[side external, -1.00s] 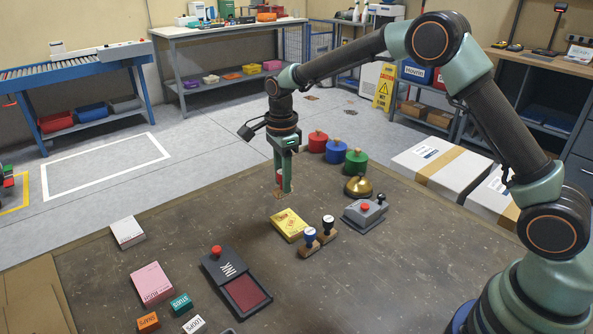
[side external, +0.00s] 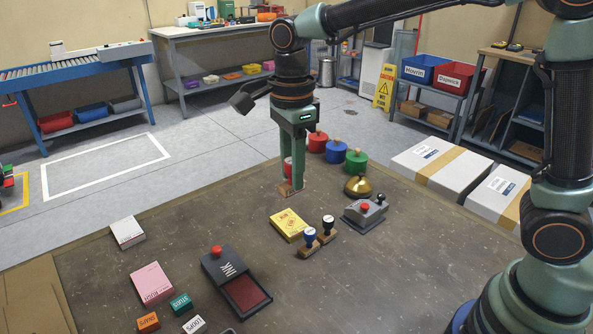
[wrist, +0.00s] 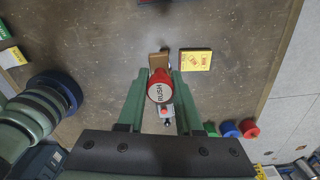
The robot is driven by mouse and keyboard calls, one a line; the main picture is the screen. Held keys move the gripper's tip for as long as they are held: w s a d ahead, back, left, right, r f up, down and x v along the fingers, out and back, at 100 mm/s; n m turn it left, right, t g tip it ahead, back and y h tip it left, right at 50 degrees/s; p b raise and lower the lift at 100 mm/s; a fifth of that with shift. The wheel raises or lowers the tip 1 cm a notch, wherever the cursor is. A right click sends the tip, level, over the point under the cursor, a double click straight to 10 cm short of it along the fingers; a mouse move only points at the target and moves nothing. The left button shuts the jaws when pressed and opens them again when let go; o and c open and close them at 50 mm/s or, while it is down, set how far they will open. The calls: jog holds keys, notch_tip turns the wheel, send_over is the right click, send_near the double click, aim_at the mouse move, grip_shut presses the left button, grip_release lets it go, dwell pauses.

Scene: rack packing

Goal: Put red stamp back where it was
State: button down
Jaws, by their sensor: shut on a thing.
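The red stamp has a round red top marked RUSH (wrist: 159,88) and a wooden base (wrist: 158,61). In the side view its red handle (side external: 287,169) shows partly behind the fingers, with its base (side external: 290,189) low at the fingertips. My gripper (side external: 291,182) is shut on the stamp and holds it upright at the far part of the table. I cannot tell whether the base touches the tabletop. A blue-topped stamp (side external: 310,237) and a black-topped stamp (side external: 328,225) stand on wooden bases nearer the camera, to the right of my gripper.
A yellow box (side external: 288,225) lies in front of my gripper. A brass bell (side external: 358,186), a grey device with a red button (side external: 364,212), and red, blue and green jars (side external: 336,152) stand to the right. An ink pad (side external: 245,296) lies nearer.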

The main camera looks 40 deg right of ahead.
jog(key=shift+s+f, duration=0.25)
notch_tip(320, 180, down, 19)
jog(key=shift+f, duration=0.15)
jog(key=shift+f, duration=0.1)
jog(key=c, duration=0.6)
grip_release()
